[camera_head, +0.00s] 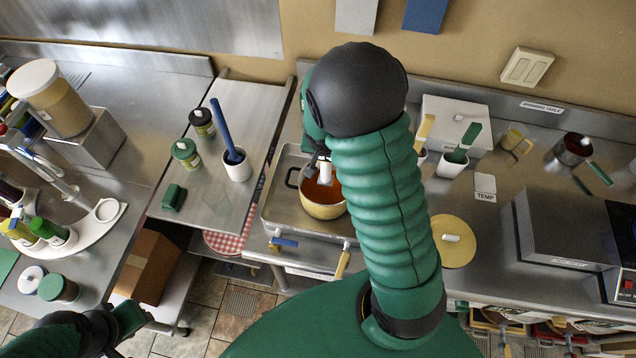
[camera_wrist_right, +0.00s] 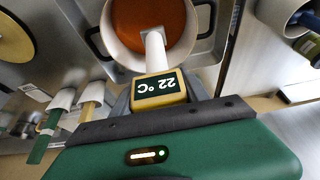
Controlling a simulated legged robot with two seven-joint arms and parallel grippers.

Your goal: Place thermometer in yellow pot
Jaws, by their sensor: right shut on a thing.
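The yellow pot (camera_head: 322,211) holds orange-red liquid and sits in a steel basin, partly hidden by my right arm. The pot's rim and liquid also show in the right wrist view (camera_wrist_right: 150,25). The thermometer (camera_wrist_right: 158,88) has a yellow body, a display reading 22 °C and a white stem. My right gripper (camera_wrist_right: 160,95) is shut on its body. The stem overlaps the pot's opening; I cannot tell whether it touches the liquid. In the head view the white stem (camera_head: 325,173) shows over the pot. My left gripper (camera_head: 130,318) is low at left, its fingers unclear.
A yellow lid (camera_head: 452,242) lies right of my arm. A white cup with a blue-handled tool (camera_head: 236,165) and two jars stand left of the basin. Another cup (camera_head: 452,166), a TEMP label (camera_head: 485,188) and a steel box (camera_head: 565,230) are at right.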

